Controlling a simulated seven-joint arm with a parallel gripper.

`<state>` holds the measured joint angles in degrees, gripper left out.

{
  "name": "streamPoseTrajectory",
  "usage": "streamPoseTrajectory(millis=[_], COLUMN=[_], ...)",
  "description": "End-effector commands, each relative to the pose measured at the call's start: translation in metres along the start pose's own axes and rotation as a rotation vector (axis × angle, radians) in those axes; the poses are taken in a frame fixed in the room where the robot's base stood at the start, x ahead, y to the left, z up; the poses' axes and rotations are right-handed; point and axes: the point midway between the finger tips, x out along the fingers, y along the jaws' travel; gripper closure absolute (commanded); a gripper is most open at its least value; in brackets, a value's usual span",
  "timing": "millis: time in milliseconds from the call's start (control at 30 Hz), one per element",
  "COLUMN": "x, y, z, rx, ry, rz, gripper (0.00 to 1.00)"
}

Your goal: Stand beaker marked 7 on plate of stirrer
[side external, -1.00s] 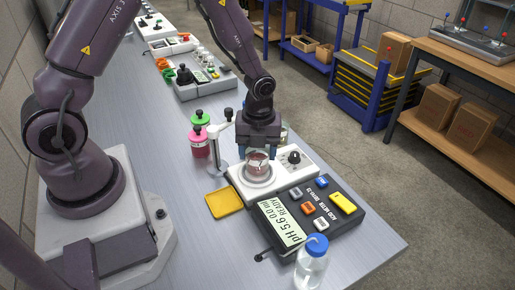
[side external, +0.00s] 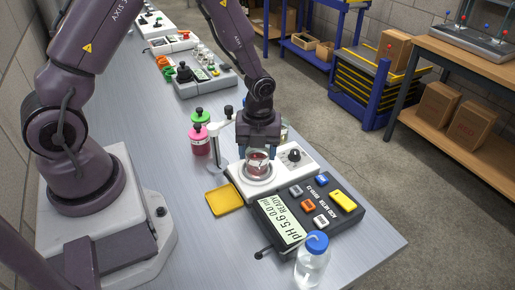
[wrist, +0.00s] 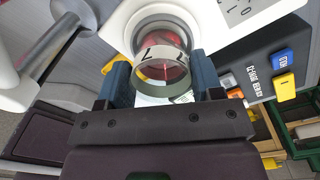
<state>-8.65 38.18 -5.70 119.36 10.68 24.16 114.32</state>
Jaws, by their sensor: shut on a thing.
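The beaker (side external: 257,161) is clear glass with reddish liquid. My gripper (side external: 259,150) is shut on it. In the wrist view a dark mark that looks like a 7 shows on the white band of the beaker (wrist: 165,52), which sits between the two blue fingers of my gripper (wrist: 163,84). The beaker is upright over the round plate (side external: 256,182) of the white stirrer (side external: 312,161). Its base is at or just above the plate; I cannot tell whether it touches. The stirrer's black knob (side external: 294,155) is to the right of the beaker.
A post with an arm (side external: 216,150) stands left of the stirrer, near a pink bottle (side external: 200,142) with a green-capped one behind. A yellow tray (side external: 224,201), an acid meter (side external: 290,228) and a blue-capped bottle (side external: 312,265) are nearer the camera.

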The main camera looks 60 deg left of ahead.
Motion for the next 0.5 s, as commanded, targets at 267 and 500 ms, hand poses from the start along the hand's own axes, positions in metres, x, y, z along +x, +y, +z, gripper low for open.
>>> streamPoseTrajectory(millis=[267,500], x=[0.0034,0.0038], y=[-0.0003,-0.0003], z=[0.0002,0.0002], rx=[0.001,0.000], ry=[0.000,-0.001], rz=[-0.001,-0.001], gripper=[0.65,0.10])
